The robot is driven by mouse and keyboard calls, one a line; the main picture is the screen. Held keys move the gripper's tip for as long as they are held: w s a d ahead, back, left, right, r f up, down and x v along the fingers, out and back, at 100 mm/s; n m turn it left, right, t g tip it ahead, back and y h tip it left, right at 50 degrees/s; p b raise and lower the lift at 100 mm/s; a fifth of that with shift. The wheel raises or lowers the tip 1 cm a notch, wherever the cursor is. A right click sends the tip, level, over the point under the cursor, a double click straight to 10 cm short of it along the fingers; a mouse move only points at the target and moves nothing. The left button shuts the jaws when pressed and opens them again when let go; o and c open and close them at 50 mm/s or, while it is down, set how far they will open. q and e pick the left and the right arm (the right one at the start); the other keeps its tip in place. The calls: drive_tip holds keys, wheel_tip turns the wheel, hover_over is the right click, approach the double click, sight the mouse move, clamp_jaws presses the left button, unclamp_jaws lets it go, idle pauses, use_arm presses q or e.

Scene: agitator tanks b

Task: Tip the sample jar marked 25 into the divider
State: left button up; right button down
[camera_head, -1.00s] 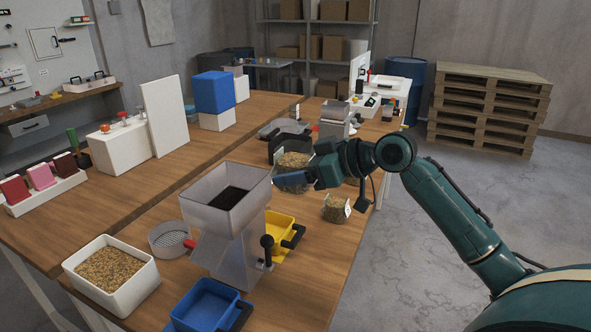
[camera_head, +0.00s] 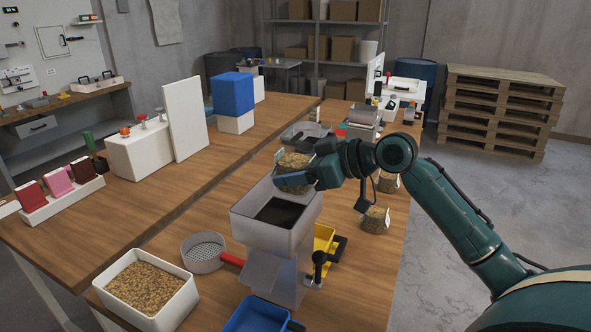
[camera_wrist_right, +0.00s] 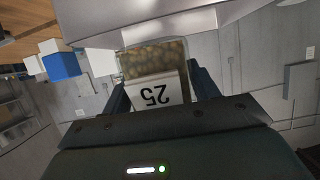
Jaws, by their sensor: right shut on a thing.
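The sample jar marked 25 (camera_wrist_right: 155,61) is clear and full of tan grains; its white label reads upside down in the right wrist view. It also shows in the head view (camera_head: 293,162). My right gripper (camera_head: 303,183) is shut on it and holds it near the back rim of the divider's hopper. The jar looks roughly upright, with its grain still inside. I cannot tell the exact gap between jar and rim. My left gripper is out of view.
Other grain jars (camera_head: 375,221) stand at the right edge.

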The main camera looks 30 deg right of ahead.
drive_tip(key=shift+w+a+r, duration=0.1)
drive_tip(key=shift+w+a, duration=0.05)
drive_tip(key=shift+w, duration=0.05)
idle(0.4)
drive_tip(key=shift+r+p, duration=0.15)
drive_tip(key=shift+p, duration=0.15)
drive_tip(key=shift+s+d+r+n+g+h, duration=0.1)
drive_tip(key=shift+d+r+n+g+h, duration=0.1)
drive_tip(key=shift+d+r+n+h, duration=0.25)
drive_tip(key=shift+d+r+n+g+h, duration=0.1)
drive_tip(key=shift+n+g+h, duration=0.15)
drive_tip(key=shift+h, duration=0.3)
drive_tip(key=shift+d+r+n+h, duration=0.1)
drive_tip(key=shift+d+n+h, duration=0.2)
drive_tip(key=shift+h, duration=0.4)
drive_tip(key=shift+r+g+h, duration=0.1)
drive_tip(key=shift+g+h, duration=0.2)
drive_tip(key=shift+g, duration=0.05)
drive_tip(key=shift+d+r+n, duration=0.1)
drive_tip(key=shift+n, duration=0.2)
